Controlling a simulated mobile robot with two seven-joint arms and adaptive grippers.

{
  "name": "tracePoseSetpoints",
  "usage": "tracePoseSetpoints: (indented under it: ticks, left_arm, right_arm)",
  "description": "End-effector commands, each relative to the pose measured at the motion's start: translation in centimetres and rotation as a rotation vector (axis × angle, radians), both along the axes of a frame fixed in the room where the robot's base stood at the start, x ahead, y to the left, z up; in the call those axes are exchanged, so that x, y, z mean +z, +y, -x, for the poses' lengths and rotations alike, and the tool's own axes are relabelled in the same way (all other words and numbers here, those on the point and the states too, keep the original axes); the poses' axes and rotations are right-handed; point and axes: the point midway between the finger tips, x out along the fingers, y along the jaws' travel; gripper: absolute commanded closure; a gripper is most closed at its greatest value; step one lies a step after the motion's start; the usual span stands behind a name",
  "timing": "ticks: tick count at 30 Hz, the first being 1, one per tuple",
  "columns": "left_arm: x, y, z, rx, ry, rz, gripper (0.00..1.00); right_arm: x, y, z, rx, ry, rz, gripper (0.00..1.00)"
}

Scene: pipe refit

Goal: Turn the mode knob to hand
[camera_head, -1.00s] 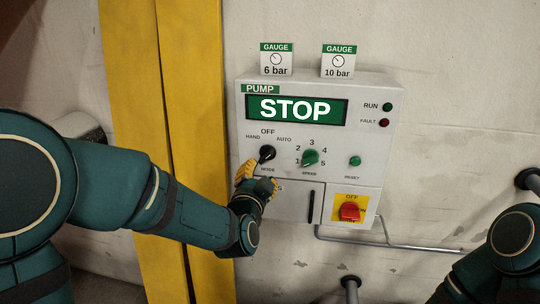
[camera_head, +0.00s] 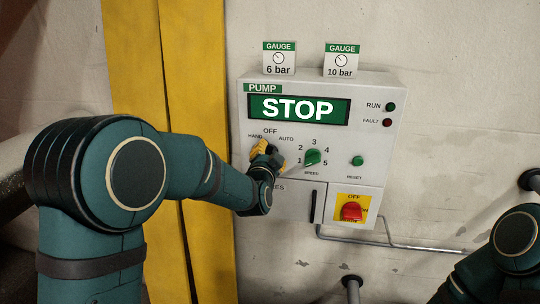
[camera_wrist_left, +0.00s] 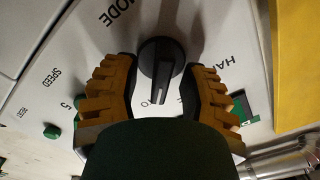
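The black mode knob (camera_wrist_left: 161,62) shows in the left wrist view between my fingers. Its grip bar points to the bottom of that view, toward the partly hidden OFF mark. The HAND mark (camera_wrist_left: 221,66) lies to its right there. My left gripper (camera_head: 266,148) is in front of the knob in the head view and hides it. In the left wrist view the yellow fingers of the left gripper (camera_wrist_left: 160,88) are apart on either side of the knob, with gaps to its grip bar. My right gripper is out of view.
The pump display (camera_head: 298,109) reads STOP. The green speed knob (camera_head: 313,157) is close to the right of my left gripper. A green reset button (camera_head: 358,161) and a red switch (camera_head: 351,212) are farther right. A yellow post (camera_head: 195,60) stands left of the panel.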

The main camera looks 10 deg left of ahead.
Motion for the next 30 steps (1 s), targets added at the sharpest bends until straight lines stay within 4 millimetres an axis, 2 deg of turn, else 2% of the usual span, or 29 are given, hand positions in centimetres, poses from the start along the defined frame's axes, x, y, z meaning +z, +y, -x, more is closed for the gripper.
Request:
tracePoseSetpoints:
  ticks: [1,3,4,17,30]
  left_arm:
    - [0.0,0.0,0.0,0.000,0.000,0.000,0.69]
    - [0.0,0.0,0.0,0.000,0.000,0.000,0.93]
    - [0.0,0.0,0.0,0.000,0.000,0.000,1.00]
    - [-0.1,0.1,0.0,0.001,-0.002,0.042,1.00]
    - [-0.1,0.3,0.0,0.000,-0.007,0.356,1.00]
  right_arm:
    - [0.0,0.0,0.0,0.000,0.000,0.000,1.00]
    - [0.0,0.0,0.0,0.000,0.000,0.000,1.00]
    - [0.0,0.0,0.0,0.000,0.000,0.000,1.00]
    - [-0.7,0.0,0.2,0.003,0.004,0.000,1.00]
    - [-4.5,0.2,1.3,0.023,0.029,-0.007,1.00]
